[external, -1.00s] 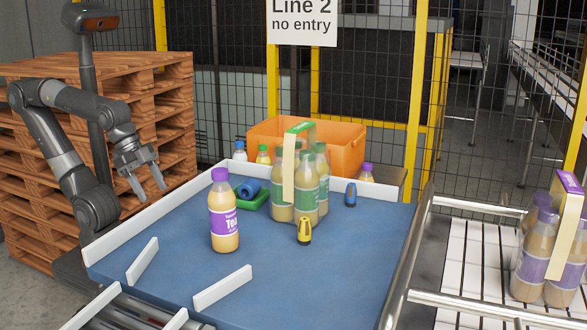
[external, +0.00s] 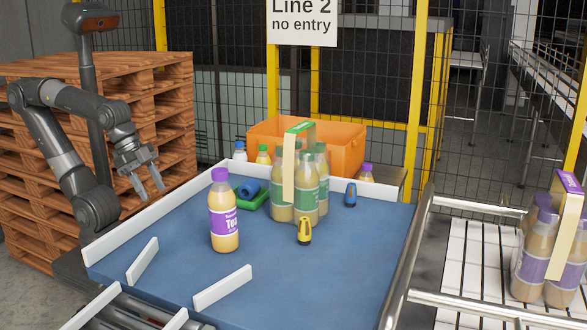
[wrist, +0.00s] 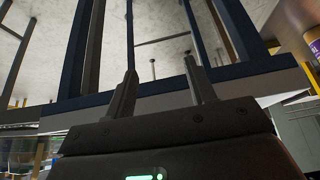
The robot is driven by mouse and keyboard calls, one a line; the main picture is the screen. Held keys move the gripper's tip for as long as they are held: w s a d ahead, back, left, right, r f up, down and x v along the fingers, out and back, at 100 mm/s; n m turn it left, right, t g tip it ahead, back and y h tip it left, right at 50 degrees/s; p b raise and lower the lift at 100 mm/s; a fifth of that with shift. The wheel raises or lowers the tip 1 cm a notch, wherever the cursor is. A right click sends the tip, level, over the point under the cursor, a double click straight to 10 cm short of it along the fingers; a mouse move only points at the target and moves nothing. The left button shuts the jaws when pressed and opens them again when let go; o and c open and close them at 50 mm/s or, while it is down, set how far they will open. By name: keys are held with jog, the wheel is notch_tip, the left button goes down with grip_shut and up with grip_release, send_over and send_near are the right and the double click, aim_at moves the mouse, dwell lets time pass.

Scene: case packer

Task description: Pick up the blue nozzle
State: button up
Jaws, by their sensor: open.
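The blue nozzle (external: 350,194) stands upright near the back right of the blue table (external: 270,285), right of the bundled green-label bottles. A similar yellow nozzle (external: 304,231) stands nearer the middle, in front of those bottles. My gripper (external: 152,190) is open and empty at the table's left side, pointing down, far left of the blue nozzle. In the wrist view both fingers (wrist: 160,85) show apart with nothing between them; the blue nozzle is not seen there.
The bottle bundle (external: 308,190) is tall. An orange crate (external: 345,150) stands behind. White rails (external: 160,212) edge the table.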

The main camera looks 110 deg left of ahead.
jog(key=w+a+r, duration=0.4)
jog(key=w+r, duration=0.1)
jog(key=w, duration=0.4)
jog(key=w+a+r+g+h, duration=0.1)
jog(key=w+a+r, duration=0.35)
jog(key=w, duration=0.35)
jog(key=w+a+r, duration=0.3)
jog(key=w+r, duration=0.3)
jog(key=w, duration=0.3)
jog(key=m+g+h, duration=0.1)
jog(key=m+h, duration=0.1)
jog(key=m, duration=0.5)
send_near(349, 189)
jog(key=f, duration=0.1)
jog(key=w+f, duration=0.1)
jog(key=f, duration=0.3)
jog(key=shift+w, duration=0.3)
jog(key=shift+d+x, duration=0.2)
jog(key=shift+x, duration=2.45)
jog(key=shift+s, duration=0.1)
jog(key=shift+c, duration=0.3)
jog(key=shift+r, duration=0.1)
jog(key=c, duration=1)
